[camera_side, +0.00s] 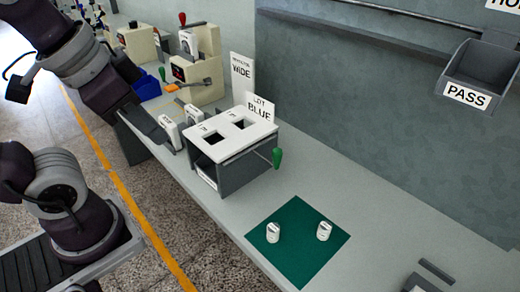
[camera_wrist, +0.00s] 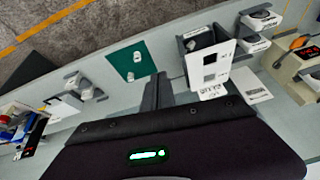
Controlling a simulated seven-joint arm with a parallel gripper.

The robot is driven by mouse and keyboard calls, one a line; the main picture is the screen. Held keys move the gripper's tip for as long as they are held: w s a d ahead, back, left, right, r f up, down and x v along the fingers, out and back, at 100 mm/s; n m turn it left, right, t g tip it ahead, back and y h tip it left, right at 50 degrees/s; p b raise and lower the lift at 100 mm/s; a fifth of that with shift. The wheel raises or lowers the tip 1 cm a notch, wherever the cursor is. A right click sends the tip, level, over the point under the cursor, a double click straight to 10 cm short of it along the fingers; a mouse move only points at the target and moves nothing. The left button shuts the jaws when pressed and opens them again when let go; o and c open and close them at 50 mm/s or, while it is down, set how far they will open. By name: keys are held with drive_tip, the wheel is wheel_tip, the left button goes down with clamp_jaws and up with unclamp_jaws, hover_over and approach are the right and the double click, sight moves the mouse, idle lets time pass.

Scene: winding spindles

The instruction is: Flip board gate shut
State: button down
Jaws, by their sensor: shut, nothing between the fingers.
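A grey box with a white top board (camera_side: 235,135) stands on the bench, with two square holes in the board. A green-handled lever (camera_side: 277,158) sticks out at its right side, its grip hanging down. I cannot tell which part is the gate or how it stands. The box's white board also shows in the wrist view (camera_wrist: 210,82), right of centre. My gripper (camera_side: 168,147) is left of the box in the side view, apart from the lever. Its fingers are together and hold nothing; they show in the wrist view (camera_wrist: 157,76).
A green mat (camera_side: 300,260) with two small white cylinders (camera_side: 273,232) (camera_side: 324,231) lies in front of the box. WIDE (camera_side: 242,72) and BLUE (camera_side: 260,110) signs stand behind it. Beige machines (camera_side: 195,70) and a blue bin (camera_side: 147,85) stand further back. A PASS tray (camera_side: 480,80) hangs at right.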

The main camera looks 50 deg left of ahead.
sight(279, 156)
drive_tip(key=w+d+m+g+y, duration=0.2)
drive_tip(key=w+m+y, duration=0.1)
drive_tip(key=w+m, duration=0.35)
drive_tip(key=w+d+m+g+y, duration=0.2)
drive_tip(key=w+m, duration=0.3)
drive_tip(key=w, duration=0.3)
drive_tip(key=w+d+f+m+t+y, duration=0.1)
drive_tip(key=w+d+f+m+y, duration=0.2)
drive_tip(key=d+f, duration=0.3)
drive_tip(key=w+d+f+m+t+y, duration=0.2)
drive_tip(key=w+d+f+m+y, duration=0.1)
drive_tip(key=d, duration=0.6)
wheel_tip(279, 156, down, 3)
drive_tip(key=m+y, duration=0.1)
drive_tip(key=m, duration=0.2)
drive_tip(key=shift+r+y, duration=0.15)
drive_tip(key=shift+y, duration=0.25)
drive_tip(key=shift+a, duration=0.15)
drive_tip(key=x, duration=1.4)
drive_tip(key=shift+w, duration=0.1)
